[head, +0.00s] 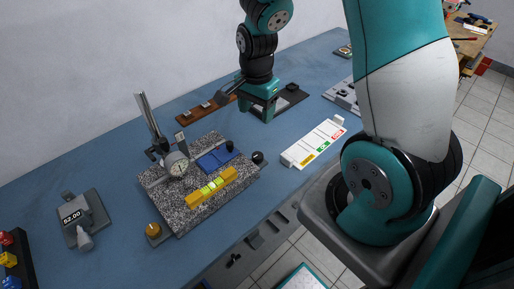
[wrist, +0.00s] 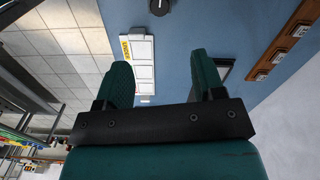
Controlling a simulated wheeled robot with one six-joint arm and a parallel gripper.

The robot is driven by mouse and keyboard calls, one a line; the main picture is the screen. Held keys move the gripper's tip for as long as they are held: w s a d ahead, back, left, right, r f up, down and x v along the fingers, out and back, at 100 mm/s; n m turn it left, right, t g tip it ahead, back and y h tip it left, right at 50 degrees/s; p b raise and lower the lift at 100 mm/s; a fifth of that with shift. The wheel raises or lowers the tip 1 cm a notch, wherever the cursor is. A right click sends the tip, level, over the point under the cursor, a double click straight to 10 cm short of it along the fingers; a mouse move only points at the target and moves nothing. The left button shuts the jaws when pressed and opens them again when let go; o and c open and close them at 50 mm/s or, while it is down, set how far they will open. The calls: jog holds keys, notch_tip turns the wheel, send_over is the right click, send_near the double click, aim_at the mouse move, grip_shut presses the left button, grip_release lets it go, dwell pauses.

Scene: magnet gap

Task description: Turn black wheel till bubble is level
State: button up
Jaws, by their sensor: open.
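The black wheel (head: 258,157) is at the right corner of the speckled granite plate (head: 180,212) in the head view. A yellow level (head: 211,187) with a greenish vial lies along the plate's front part; its bubble is too small to read. My gripper (head: 260,112) is open and empty, above the table behind and to the right of the plate, apart from the wheel. Its two teal fingers show spread in the wrist view (wrist: 162,82). A round black thing (wrist: 159,7) at that view's top edge may be the wheel.
A dial gauge on a stand (head: 177,163) and a blue block (head: 218,158) are on the plate. A brass knob (head: 153,230) is at its front-left corner. A white labelled box (head: 314,142) lies to the right. Bare blue table separates box and plate.

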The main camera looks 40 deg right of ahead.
aim_at(257, 155)
jog(key=f+p, duration=0.1)
jog(key=f, duration=0.8)
jog(key=f+p, duration=0.1)
jog(key=f, duration=0.7)
jog(key=shift+d+f, duration=0.2)
jog(key=shift+f, duration=0.15)
jog(key=c, duration=0.9)
jog(key=shift+c, duration=0.2)
